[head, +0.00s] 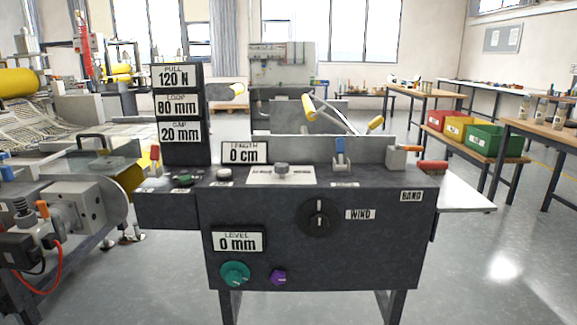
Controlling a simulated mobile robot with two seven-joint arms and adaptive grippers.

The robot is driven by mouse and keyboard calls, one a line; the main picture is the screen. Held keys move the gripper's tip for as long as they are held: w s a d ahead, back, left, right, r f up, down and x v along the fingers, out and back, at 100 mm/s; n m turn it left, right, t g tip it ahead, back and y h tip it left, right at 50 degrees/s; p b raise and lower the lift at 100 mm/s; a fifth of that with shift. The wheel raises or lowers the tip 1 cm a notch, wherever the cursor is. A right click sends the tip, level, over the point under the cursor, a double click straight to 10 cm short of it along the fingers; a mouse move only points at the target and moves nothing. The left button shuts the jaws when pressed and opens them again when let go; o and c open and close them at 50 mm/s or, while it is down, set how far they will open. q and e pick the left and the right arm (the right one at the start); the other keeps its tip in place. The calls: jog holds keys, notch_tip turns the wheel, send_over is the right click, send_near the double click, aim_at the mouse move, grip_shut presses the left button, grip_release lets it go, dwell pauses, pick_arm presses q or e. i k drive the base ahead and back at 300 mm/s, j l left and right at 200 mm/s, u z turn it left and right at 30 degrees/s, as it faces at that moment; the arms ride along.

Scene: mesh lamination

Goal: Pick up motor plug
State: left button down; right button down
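No part is clearly marked as the motor plug. At the lower left, a red cable (58,268) runs in a loop by a black box (20,250) on the grey machine at the left edge. A small orange piece (43,209) sits on that machine above the box. I cannot tell whether either the cable's end or the orange piece is the plug. Neither of my grippers is in view.
A dark control console (320,240) with displays, a wind/band knob (319,217), teal and purple knobs and levers fills the middle. Red, yellow and green bins (497,140) sit on a bench at right. Open floor (500,265) lies at lower right.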

aim_at(20, 204)
jog(key=u, duration=1.45)
jog(key=i+j, duration=0.15)
jog(key=j, duration=0.15)
jog(key=i+j+z, duration=0.1)
jog(key=j, duration=0.25)
jog(key=i+j, duration=0.15)
jog(key=j, duration=0.15)
jog(key=i+j+z, duration=0.1)
jog(key=j, duration=0.25)
